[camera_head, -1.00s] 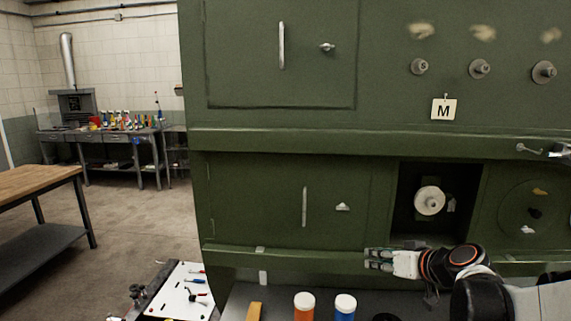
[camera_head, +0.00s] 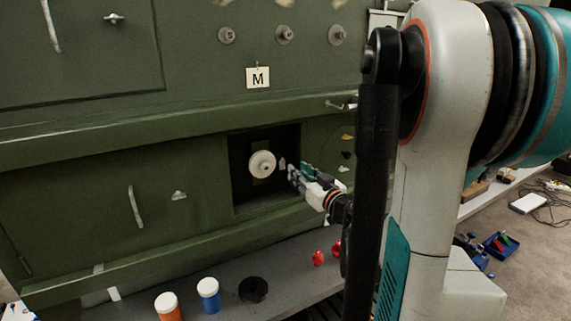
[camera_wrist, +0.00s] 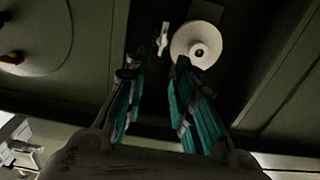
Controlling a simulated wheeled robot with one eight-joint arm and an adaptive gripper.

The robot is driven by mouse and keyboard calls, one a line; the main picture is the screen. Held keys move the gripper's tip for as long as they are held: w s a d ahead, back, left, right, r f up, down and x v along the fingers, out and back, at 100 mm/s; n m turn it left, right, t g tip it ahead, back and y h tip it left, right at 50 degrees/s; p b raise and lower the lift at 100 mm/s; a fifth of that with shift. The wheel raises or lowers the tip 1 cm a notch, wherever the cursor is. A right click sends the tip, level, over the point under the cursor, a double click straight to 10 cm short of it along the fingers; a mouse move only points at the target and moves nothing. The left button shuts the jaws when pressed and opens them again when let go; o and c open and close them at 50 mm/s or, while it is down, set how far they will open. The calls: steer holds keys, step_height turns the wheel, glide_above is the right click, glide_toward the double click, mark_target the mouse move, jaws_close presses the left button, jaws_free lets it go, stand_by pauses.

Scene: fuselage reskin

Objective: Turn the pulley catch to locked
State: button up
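The white round pulley (camera_head: 262,164) sits in a dark square recess (camera_head: 238,192) in the green fuselage panel. A small pale catch (camera_head: 282,163) stands just right of the pulley. In the wrist view the catch (camera_wrist: 163,38) is a thin light lever left of the pulley (camera_wrist: 196,44). My gripper (camera_head: 291,172) is at the recess's right side, close to the catch. In the wrist view my gripper (camera_wrist: 153,68) has its two teal-padded fingers apart, with empty space between them. The catch lies beyond the fingertips, roughly in line with the gap. Whether a finger touches the pulley's edge I cannot tell.
A card marked M (camera_head: 258,77) hangs above the recess. An orange jar (camera_head: 168,307), a blue jar (camera_head: 208,294), a black disc (camera_head: 253,289) and red balls (camera_head: 318,257) stand on the grey shelf below. My arm blocks the right side of the head view.

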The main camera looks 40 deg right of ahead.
mark_target(283, 165)
steer(key=x, duration=0.8)
steer(key=shift+w+b, duration=0.3)
steer(key=shift+c, duration=0.5)
jaws_close()
